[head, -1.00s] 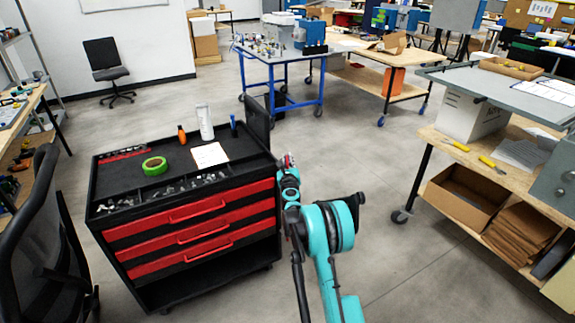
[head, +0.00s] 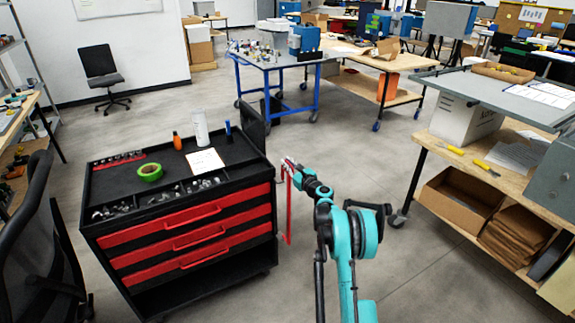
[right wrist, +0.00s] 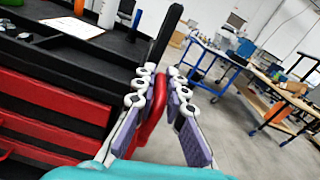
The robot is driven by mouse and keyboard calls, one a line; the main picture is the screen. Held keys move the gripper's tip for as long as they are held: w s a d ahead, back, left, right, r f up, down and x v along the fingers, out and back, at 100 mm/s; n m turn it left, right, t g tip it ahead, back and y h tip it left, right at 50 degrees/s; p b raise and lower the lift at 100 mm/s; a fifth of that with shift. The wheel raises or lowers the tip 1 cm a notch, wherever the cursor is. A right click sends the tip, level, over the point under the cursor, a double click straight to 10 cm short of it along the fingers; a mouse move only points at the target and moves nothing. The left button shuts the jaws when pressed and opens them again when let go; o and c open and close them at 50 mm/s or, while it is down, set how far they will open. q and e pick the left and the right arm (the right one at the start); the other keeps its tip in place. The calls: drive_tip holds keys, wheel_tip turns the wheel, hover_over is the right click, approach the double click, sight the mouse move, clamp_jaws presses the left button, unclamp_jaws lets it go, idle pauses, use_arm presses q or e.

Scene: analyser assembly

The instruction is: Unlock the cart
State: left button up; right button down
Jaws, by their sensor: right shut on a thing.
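The cart (head: 190,285) is black with several red-fronted drawers and stands left of centre in the head view. A thin red bar (head: 288,212) hangs upright just off its right front corner. My right gripper (head: 288,165) is at the bar's top end. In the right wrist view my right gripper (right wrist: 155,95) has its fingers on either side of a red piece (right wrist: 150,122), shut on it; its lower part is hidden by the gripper. I cannot see how the bar joins the cart. My left gripper is not in view.
The cart top holds green tape (head: 149,172), a white bottle (head: 201,127), an orange bottle (head: 177,141) and paper (head: 205,161). A black chair (head: 35,240) stands left of the cart. A workbench (head: 500,170) stands at right, with open floor between.

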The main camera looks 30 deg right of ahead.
drive_tip(key=shift+d+r, duration=0.1)
drive_tip(key=shift+d, duration=0.1)
drive_tip(key=c, duration=1.7)
unclamp_jaws()
drive_tip(key=shift+o, duration=0.5)
drive_tip(key=shift+w, duration=0.1)
drive_tip(key=shift+a, duration=0.1)
drive_tip(key=s, duration=1.2)
drive_tip(key=shift+d, duration=0.25)
